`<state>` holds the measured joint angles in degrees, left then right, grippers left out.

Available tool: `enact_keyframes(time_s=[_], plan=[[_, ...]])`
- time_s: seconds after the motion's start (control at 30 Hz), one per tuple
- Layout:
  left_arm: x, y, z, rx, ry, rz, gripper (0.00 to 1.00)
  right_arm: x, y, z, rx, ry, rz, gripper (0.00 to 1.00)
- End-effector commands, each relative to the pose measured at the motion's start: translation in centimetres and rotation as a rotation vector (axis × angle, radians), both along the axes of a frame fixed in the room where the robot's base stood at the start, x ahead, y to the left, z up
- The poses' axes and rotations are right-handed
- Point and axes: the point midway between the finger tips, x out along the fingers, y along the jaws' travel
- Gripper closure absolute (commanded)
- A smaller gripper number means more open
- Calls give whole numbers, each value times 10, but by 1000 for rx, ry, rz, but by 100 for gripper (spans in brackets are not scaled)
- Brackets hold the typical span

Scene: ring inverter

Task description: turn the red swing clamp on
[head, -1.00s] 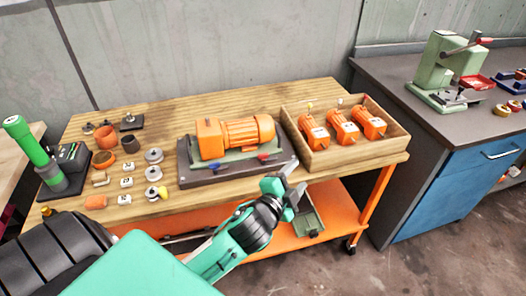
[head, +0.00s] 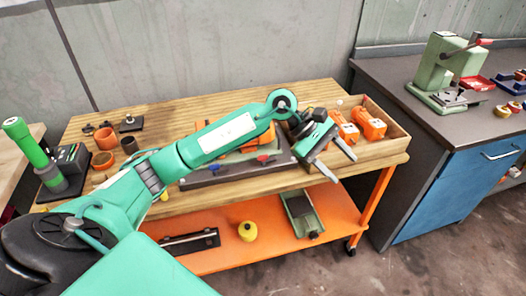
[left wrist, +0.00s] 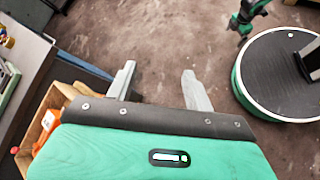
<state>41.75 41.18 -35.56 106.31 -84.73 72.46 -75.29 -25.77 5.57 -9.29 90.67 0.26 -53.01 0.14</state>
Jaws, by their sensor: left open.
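The red clamp handle (head: 262,158) shows as a small red piece at the front of the dark fixture base (head: 215,177) on the wooden bench. A blue handle (head: 214,168) is to its left. The orange motor (head: 258,137) on the fixture is mostly hidden behind my left arm. My left gripper (head: 343,168) is open and empty, in front of the wooden crate and right of the red handle. In the left wrist view its two fingers (left wrist: 158,70) are apart over bare floor. Part of my right arm (left wrist: 248,14) shows there, its gripper too small to read.
The wooden crate (head: 392,150) holds orange motors (head: 369,123). Orange cups (head: 103,139) and small parts stand at the bench's left. The lower orange shelf (head: 275,238) carries a yellow part (head: 247,231) and a green tray (head: 303,215).

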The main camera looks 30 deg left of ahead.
Motion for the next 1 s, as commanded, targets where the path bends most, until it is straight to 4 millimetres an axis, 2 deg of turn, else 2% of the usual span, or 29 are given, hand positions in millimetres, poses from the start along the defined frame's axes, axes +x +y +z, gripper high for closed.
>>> enact_keyframes(time_s=[0.03, 0.2, 0.3, 0.4, 0.5, 0.67, 0.87, 1.0], plan=[[10, 25, -1, 128, -42, -26, 47, -4, 0, -10, 0, 7, 0, 0], [28, 118, 1, 543, -95, -120, 47, -17, -1, -38, -1, 17, 2, 0], [31, 166, 12, 725, -79, -152, 47, -25, -2, -51, -1, 23, 3, 0], [30, 201, 24, 849, -51, -173, 47, -30, -2, -60, -1, 27, 5, 0], [29, 221, 32, 919, -28, -183, 47, -33, -3, -65, -1, 28, 5, 0], [27, 230, 30, 952, -12, -190, 47, -33, -2, -66, 0, 29, 5, 0], [26, 229, 6, 948, -11, -190, 47, -29, -1, -60, 1, 27, 4, 0], [26, 229, -20, 948, -9, -190, 47, -32, -2, -63, 0, 29, 4, 0]])
